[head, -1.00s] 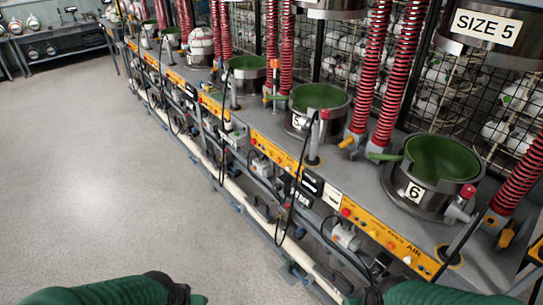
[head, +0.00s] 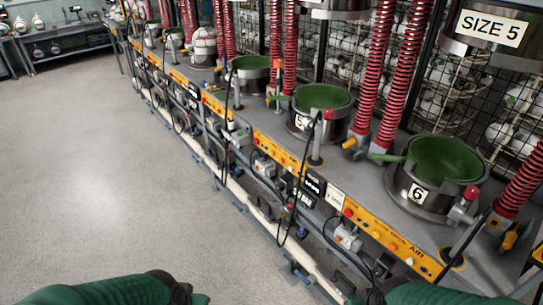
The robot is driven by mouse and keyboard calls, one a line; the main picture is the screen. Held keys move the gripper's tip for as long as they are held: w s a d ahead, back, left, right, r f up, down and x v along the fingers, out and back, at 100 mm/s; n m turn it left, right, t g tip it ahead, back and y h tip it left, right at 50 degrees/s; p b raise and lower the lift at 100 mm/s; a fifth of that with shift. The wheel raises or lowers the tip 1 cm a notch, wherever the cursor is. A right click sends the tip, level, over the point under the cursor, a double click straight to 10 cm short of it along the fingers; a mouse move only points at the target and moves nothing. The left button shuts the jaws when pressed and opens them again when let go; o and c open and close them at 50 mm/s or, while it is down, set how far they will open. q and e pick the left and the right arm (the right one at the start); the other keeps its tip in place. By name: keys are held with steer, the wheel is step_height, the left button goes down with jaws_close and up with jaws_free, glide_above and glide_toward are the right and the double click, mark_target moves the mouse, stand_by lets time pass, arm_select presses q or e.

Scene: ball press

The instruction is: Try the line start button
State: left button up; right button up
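The long ball press line runs from the far left to the near right. An orange control panel (head: 388,239) sits on its front edge near station 6, with small knobs and a red button (head: 348,213). A second orange panel (head: 274,150) sits farther along. I cannot tell which control is the line start button, as the panel lettering is too small. My green arms show at the bottom edge, below the panels and apart from them. Neither gripper is in view.
Green-lined press bowls (head: 444,160) stand on the bench, with red springs (head: 402,75) behind them. Black cables (head: 294,205) hang in front of the line. A wire cage of balls stands behind. The grey floor (head: 90,170) at left is clear.

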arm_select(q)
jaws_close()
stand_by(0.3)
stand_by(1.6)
